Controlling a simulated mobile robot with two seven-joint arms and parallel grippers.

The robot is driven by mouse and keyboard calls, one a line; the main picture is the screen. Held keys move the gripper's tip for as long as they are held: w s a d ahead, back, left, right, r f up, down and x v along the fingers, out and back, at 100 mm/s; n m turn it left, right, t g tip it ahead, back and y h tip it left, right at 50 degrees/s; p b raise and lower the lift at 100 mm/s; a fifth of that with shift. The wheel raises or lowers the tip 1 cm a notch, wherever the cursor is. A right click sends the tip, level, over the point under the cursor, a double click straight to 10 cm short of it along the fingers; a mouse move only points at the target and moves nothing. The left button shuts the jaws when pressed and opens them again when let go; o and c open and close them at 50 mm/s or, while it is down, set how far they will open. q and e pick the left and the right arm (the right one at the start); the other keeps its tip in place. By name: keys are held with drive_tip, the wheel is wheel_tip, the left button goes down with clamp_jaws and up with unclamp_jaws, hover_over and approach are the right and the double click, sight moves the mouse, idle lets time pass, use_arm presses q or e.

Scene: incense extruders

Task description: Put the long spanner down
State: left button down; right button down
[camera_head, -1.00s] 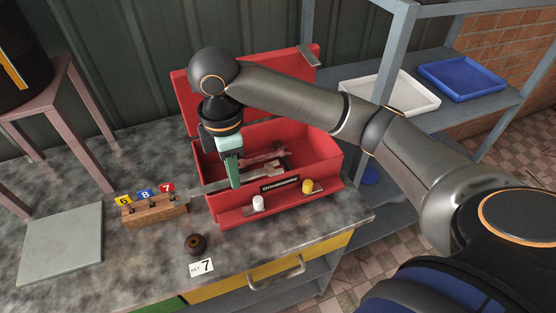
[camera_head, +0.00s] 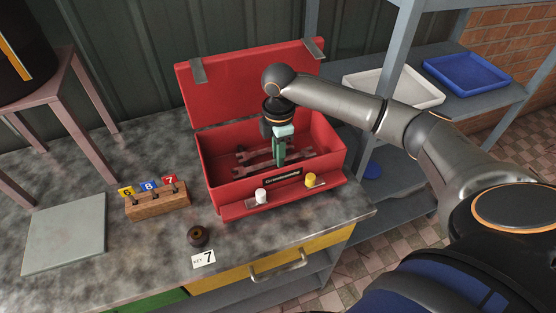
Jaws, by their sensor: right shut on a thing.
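The open red toolbox (camera_head: 213,178) stands on the workbench with its lid up. My right gripper (camera_head: 280,162) points down inside it, its green fingers shut on the long spanner (camera_head: 299,157). The spanner lies roughly level, across the box, low inside it; I cannot tell whether it touches the floor of the box. Another spanner (camera_head: 255,153) lies just behind it, partly hidden by the gripper. My left gripper is not in view.
A wooden block (camera_head: 158,205) with tags 6, 8 and 7 stands left of the toolbox. A dark round piece (camera_head: 198,237) and a "KEY 7" card (camera_head: 203,259) lie in front. A grey plate (camera_head: 65,233) lies left. Trays (camera_head: 405,92) sit on the right shelf.

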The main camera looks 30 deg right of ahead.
drive_tip(key=shift+a+f, duration=0.1)
drive_tip(key=shift+f, duration=1.2)
drive_tip(key=shift+f, duration=0.15)
drive_tip(key=c, duration=0.8)
unclamp_jaws()
drive_tip(key=shift+o, duration=0.2)
wheel_tip(320, 180, up, 12)
drive_tip(key=shift+r, duration=0.2)
